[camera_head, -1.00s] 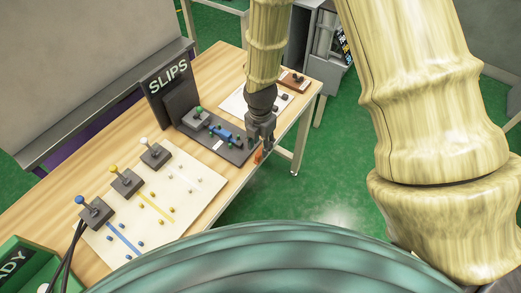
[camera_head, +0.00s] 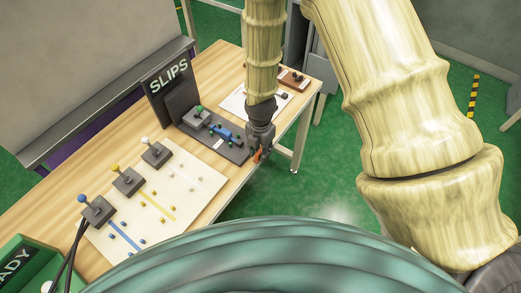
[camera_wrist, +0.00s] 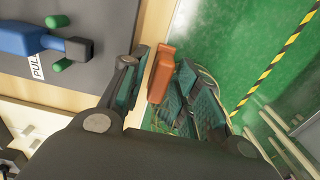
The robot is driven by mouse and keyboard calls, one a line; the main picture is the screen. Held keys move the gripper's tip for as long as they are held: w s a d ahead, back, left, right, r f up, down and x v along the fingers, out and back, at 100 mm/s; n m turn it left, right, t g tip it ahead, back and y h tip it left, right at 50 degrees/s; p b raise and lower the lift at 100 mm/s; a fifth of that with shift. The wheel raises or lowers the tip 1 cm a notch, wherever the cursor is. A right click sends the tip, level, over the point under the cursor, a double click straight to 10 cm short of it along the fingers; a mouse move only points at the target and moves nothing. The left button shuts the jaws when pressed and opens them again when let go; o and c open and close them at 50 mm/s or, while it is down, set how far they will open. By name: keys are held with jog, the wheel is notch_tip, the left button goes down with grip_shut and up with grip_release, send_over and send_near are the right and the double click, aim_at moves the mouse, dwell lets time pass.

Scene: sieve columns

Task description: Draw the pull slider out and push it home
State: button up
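The pull slider (camera_head: 221,131) is a blue piece on a dark panel on the table. In the wrist view the blue slider (camera_wrist: 22,40) has a dark block at its end, green pegs beside it and a partly hidden "PUL" label. My gripper (camera_head: 259,156) is at the table's edge, to the right of the panel and apart from the blue piece. In the wrist view my gripper (camera_wrist: 167,88) is open, its fingers on either side of an orange block (camera_wrist: 161,74).
A black "SLIPS" holder (camera_head: 168,80) stands behind the panel (camera_head: 236,155). A pale board (camera_head: 150,200) with three levers lies to the left. A brown block (camera_head: 293,80) sits at the far end. Green floor lies open beyond the table edge.

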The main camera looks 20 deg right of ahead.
grip_shut()
jog(key=shift+w+a, duration=0.95)
jog(key=shift+w, duration=0.25)
jog(key=shift+o, duration=1.9)
grip_release()
notch_tip(320, 180, up, 12)
